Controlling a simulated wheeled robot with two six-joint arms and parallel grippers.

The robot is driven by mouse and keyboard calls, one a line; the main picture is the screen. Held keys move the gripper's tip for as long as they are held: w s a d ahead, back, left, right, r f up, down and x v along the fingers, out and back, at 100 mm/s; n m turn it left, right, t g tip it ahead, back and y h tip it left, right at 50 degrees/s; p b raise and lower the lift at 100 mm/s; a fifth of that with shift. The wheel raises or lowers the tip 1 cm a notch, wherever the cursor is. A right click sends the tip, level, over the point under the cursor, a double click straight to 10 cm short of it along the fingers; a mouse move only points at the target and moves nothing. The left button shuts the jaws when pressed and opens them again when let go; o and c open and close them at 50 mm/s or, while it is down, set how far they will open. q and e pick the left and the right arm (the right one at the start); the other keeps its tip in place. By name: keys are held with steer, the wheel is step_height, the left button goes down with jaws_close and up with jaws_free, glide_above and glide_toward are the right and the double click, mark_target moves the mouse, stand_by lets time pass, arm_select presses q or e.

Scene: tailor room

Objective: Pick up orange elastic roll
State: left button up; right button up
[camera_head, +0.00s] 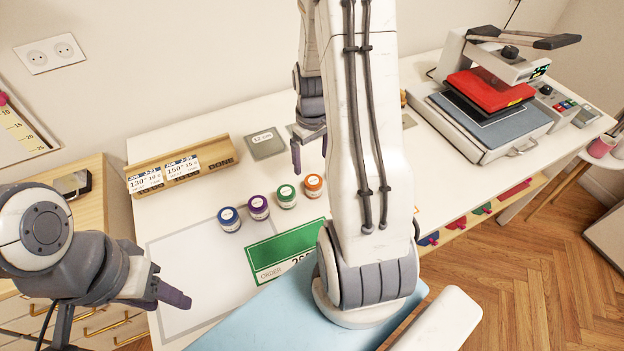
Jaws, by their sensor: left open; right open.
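The orange elastic roll (313,185) stands on the white table with a white label on top, at the right end of a row of rolls. Beside it are a green roll (286,195), a purple roll (258,206) and a blue roll (229,218). My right gripper (310,151) is open and empty, pointing down just behind the orange roll in the picture; its arm partly hides it. My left gripper (170,288) is open and empty at the lower left, near the front edge of the white mat.
A green order card (278,251) lies in front of the rolls, partly hidden by my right arm. A wooden card holder (205,157) and a grey 12 cm plate (265,144) are behind. A red-plated heat press (490,90) stands at the right. A light-blue surface (262,318) is in front.

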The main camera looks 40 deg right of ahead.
mark_target(314, 180)
step_height(314, 180, down, 5)
steer(key=shift+s+d+f+p, duration=0.1)
steer(key=shift+d+p, duration=0.05)
steer(key=shift+p, duration=0.25)
steer(key=shift+f+p, duration=0.4)
steer(key=shift+f, duration=0.1)
step_height(314, 180, down, 3)
steer(key=shift+f+p, duration=0.1)
steer(key=shift+p, duration=0.55)
steer(key=shift+f, duration=0.5)
steer(key=c, duration=1.4)
steer(key=shift+c, duration=0.2)
